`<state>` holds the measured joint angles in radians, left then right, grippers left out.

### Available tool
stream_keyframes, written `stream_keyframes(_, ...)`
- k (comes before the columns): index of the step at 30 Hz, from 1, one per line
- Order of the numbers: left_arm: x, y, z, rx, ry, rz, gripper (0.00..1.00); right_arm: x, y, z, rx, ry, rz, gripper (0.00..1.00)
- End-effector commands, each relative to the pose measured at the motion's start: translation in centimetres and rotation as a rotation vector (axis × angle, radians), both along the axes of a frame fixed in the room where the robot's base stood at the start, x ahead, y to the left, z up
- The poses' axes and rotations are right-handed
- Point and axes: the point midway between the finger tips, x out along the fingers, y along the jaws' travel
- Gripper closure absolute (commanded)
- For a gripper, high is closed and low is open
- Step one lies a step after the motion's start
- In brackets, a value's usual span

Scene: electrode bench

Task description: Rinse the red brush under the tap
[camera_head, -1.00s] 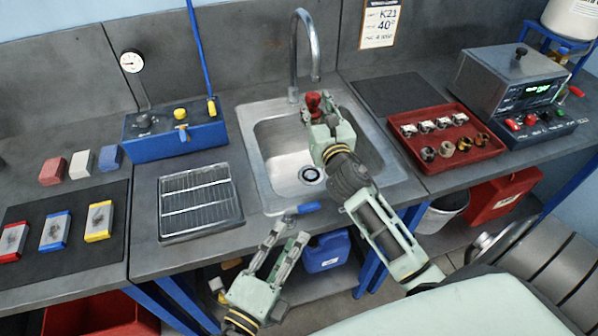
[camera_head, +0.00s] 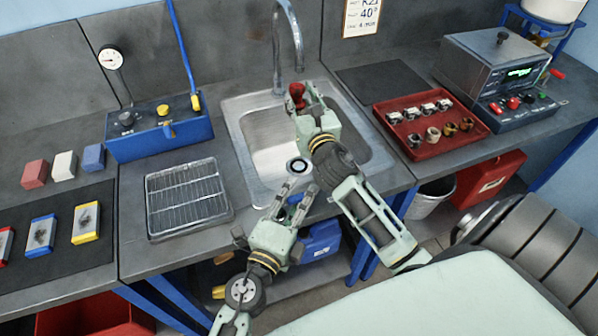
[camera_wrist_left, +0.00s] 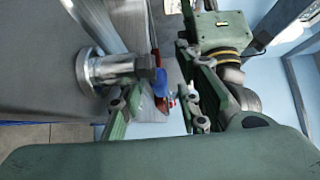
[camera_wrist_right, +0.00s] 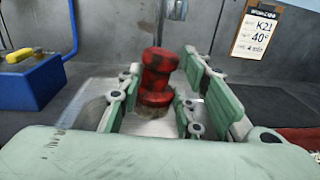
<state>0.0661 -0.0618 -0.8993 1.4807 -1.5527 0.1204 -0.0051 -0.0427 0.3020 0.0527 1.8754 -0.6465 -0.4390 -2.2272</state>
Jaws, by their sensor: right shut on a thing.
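The red brush (camera_head: 297,92) is upright in my right gripper (camera_head: 303,100), over the back part of the sink (camera_head: 240,130). The curved metal tap (camera_head: 290,40) rises behind the brush; I see no water stream. My left gripper (camera_head: 298,190) is at the sink's front edge, fingers apart around the blue tap handle (camera_head: 296,199). In the left wrist view the blue handle (camera_wrist_left: 160,82) and its metal valve (camera_wrist_left: 106,70) show near the fingers; contact is unclear.
A wire rack (camera_head: 187,200) lies left of the sink, with a blue box (camera_head: 160,138) behind it. A red tray (camera_head: 432,122) of small parts stands on the right. A blue canister (camera_head: 322,240) is below the sink.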

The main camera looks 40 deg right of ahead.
Motion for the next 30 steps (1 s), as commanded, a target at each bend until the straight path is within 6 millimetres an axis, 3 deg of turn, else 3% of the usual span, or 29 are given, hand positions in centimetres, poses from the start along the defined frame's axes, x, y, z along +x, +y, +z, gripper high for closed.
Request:
stream_keyframes(10, -0.02, 0.03, -0.02, 0.0, 0.0, 0.0, 1.0, 0.0, 0.01, 0.04, 0.0, -0.001, 0.0, 0.94)
stream_keyframes(24, -0.04, 0.06, -0.07, 0.001, 0.0, -0.003, 1.0, 0.0, 0.01, 0.03, 0.0, -0.001, 0.0, 0.94)
stream_keyframes(30, -0.35, 0.24, -0.11, 0.004, -0.002, -0.086, 1.0, 0.0, 0.0, 0.03, 0.0, -0.001, 0.0, 0.94)
